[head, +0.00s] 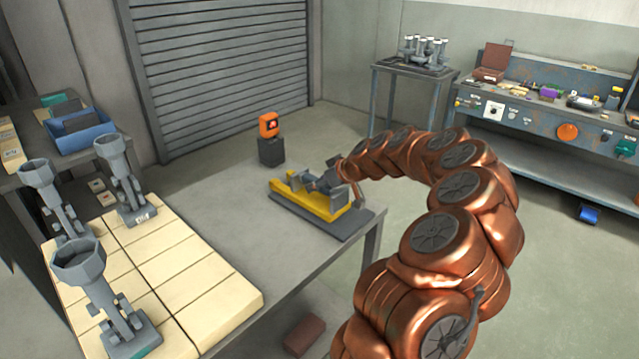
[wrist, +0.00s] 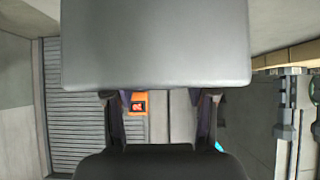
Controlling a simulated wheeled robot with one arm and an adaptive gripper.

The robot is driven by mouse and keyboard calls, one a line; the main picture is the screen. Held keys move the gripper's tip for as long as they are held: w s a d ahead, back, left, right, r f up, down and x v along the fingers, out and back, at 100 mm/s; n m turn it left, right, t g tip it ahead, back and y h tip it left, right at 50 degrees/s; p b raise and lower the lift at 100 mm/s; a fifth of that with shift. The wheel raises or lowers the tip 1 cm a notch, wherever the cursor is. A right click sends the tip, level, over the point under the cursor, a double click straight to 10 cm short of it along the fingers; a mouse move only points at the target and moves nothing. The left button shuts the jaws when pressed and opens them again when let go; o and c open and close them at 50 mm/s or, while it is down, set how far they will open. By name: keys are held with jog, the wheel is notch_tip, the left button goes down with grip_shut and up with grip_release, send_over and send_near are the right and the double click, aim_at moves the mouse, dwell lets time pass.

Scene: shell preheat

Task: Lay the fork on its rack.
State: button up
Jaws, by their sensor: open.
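A yellow rack (head: 289,191) lies on a dark flat base (head: 346,227) near the table's far right corner. My gripper (head: 318,183) is low over the rack, its jaws open. Grey parts show at the rack around the jaws. I cannot tell which of them belong to the fork, or whether the fork touches the rack. In the wrist view the two fingers of my gripper (wrist: 160,118) stand apart. A large grey block fills the top of that view, and no fork can be made out there.
An orange device (head: 268,125) stands on a dark block behind the rack. Three grey cup-topped stands (head: 62,200) are on cream tiles (head: 190,270) at the left. The grey table (head: 215,200) is clear between tiles and rack. A workbench (head: 540,125) stands at the back right.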

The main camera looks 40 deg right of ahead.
jog(key=shift+r, duration=0.15)
jog(key=b+v, duration=0.3)
jog(key=v, duration=0.9)
jog(key=s+a+r+n+g+y, duration=0.1)
jog(key=a+r+g+y, duration=0.1)
jog(key=a, duration=1.3)
jog(key=s+a+f+g, duration=0.35)
jog(key=s+a, duration=0.65)
jog(key=a, duration=0.4)
jog(key=s+a+f+m+g+h, duration=0.1)
jog(key=s+f+g+h, duration=0.1)
jog(key=s, duration=1)
jog(key=s+a+f+m+g+h, duration=0.1)
jog(key=s+f+g, duration=0.3)
jog(key=s, duration=0.8)
jog(key=shift+a+f+m+h, duration=0.15)
jog(key=shift+f+m+h, duration=0.45)
jog(key=shift+f+m, duration=0.2)
